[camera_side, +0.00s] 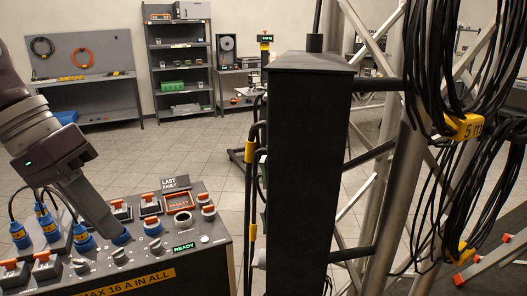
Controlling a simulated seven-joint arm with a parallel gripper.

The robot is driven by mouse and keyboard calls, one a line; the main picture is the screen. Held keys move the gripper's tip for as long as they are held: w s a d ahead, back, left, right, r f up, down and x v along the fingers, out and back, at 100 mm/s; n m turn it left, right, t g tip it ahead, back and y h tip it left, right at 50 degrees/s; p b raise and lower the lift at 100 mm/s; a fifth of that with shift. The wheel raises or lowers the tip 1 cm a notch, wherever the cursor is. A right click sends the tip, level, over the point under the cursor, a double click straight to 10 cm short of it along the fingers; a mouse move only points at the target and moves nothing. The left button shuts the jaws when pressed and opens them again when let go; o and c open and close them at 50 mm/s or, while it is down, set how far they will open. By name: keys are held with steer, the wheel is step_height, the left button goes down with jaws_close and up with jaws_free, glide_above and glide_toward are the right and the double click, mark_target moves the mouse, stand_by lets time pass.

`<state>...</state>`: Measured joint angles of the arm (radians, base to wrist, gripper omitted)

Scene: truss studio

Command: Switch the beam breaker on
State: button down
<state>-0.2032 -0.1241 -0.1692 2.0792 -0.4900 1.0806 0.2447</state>
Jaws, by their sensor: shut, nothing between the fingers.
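A dark control box (210,262) stands at the lower left with several orange-red breaker levers on top. Levers show at the back (150,198), at the right end (207,198), in the middle (152,221) and at the front left (44,258). No readable label tells which is the beam breaker, and I cannot make out the levers' exact positions. My gripper (122,237) comes down from the upper left, tilted, and is shut with nothing held. My arm hides part of the panel.
Blue plugs with cables (48,226) stand on the panel's left. A tilted "LAST FAULT" sign (175,184) and a green "READY" display (184,247) are on the box. A tall black case (307,165) and a truss with hanging cables (440,80) stand right.

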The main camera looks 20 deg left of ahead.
steer(key=w+a+r+n+h, duration=0.1)
steer(key=w+h, duration=0.5)
steer(key=w, duration=0.6)
steer(key=w+a+r+n+t+h, duration=0.1)
steer(key=w+h, duration=0.4)
steer(key=w, duration=0.7)
steer(key=shift+w+r+h, duration=0.3)
steer(key=shift+r+h, duration=0.1)
steer(key=shift+r, duration=0.1)
steer(key=shift+a, duration=0.1)
steer(key=x, duration=1.4)
steer(key=shift+f, duration=0.1)
steer(key=s+a+f, duration=0.1)
steer(key=s+a, duration=0.1)
steer(key=a, duration=1.1)
steer(key=shift+s+a+f, duration=0.15)
steer(key=shift+a+f, duration=0.05)
steer(key=shift+f, duration=0.15)
